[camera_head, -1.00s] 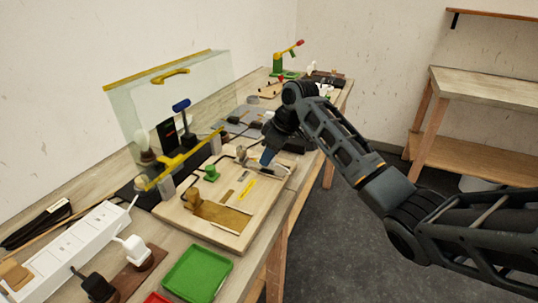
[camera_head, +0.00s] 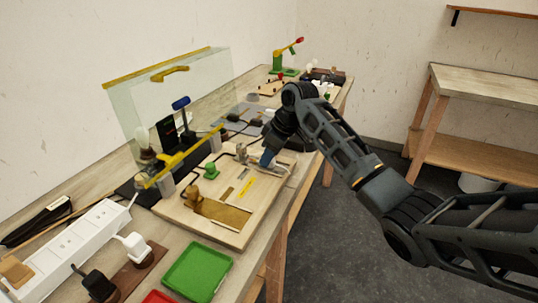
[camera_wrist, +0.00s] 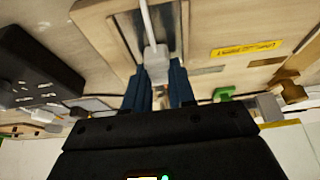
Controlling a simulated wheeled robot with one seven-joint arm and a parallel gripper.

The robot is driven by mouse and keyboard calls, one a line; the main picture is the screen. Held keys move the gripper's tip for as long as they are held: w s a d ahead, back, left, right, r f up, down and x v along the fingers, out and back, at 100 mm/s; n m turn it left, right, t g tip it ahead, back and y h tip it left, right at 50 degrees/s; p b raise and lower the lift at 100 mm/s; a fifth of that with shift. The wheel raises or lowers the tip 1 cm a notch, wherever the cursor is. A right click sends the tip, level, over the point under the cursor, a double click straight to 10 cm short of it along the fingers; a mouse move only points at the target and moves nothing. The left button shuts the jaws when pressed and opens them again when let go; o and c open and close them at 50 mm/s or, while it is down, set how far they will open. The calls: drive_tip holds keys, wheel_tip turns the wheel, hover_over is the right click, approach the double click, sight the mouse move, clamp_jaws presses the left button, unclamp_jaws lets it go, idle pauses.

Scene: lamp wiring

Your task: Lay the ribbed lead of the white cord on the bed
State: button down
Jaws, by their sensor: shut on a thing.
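My gripper (camera_head: 268,160) is over the far right part of a wooden board (camera_head: 240,228) on the bench. In the wrist view its two blue fingers (camera_wrist: 160,88) are shut on the end of the white cord (camera_wrist: 149,25). The cord runs from the fingers along a dark recess in the board. In the head view a pale stretch of the cord (camera_head: 284,174) shows beside the fingers. The ribs of the lead are too small to make out. I cannot tell whether the held end touches the bed.
The board carries a green clamp (camera_head: 211,169), a brass-coloured knob (camera_head: 194,196) and a yellow label (camera_head: 246,187). A clear guard with a yellow bar (camera_head: 185,157) stands behind it. A green tray (camera_head: 197,272) and a white power strip (camera_head: 68,251) lie nearer.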

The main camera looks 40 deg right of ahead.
drive_tip(key=c, duration=0.9)
unclamp_jaws()
drive_tip(key=shift+o, duration=0.2)
drive_tip(key=v, duration=0.7)
drive_tip(key=shift+r+b, duration=0.3)
drive_tip(key=shift+b, duration=0.1)
drive_tip(key=shift+s, duration=0.15)
